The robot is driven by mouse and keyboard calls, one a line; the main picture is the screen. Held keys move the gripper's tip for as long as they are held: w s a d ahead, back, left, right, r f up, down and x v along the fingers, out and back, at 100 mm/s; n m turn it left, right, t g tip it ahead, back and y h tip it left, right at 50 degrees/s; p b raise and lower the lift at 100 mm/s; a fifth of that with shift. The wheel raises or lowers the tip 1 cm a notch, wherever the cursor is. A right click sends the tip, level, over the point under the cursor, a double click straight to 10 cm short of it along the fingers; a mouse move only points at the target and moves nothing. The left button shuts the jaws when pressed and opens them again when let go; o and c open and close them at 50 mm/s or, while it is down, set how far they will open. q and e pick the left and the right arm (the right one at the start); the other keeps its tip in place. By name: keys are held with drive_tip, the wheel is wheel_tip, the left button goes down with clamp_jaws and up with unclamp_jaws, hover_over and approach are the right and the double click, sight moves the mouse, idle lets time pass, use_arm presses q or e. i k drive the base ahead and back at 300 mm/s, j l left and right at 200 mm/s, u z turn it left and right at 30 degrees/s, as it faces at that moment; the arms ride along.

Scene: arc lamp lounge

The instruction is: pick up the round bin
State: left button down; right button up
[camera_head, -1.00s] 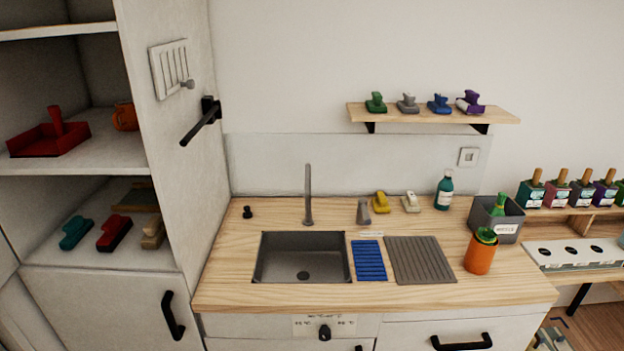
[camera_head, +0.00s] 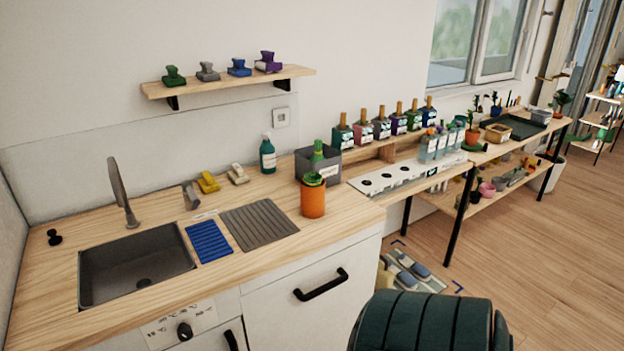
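An orange round container (camera_head: 313,200) stands upright on the wooden counter, near its right front part, with something green inside. It is the nearest match to a round bin here, but I cannot tell whether it is the one named. A dark green, ribbed, rounded object (camera_head: 428,325) rises at the bottom edge; most of it is cut off and I cannot tell what it is. Neither of my grippers is in view.
A grey square bin (camera_head: 330,166) with a green bottle stands behind the orange container. The sink (camera_head: 135,268) is at left. A low shelf bench (camera_head: 500,150) runs right. Wooden floor (camera_head: 540,255) at right is open.

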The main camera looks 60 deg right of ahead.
sight(312, 200)
drive_tip(key=z, duration=2)
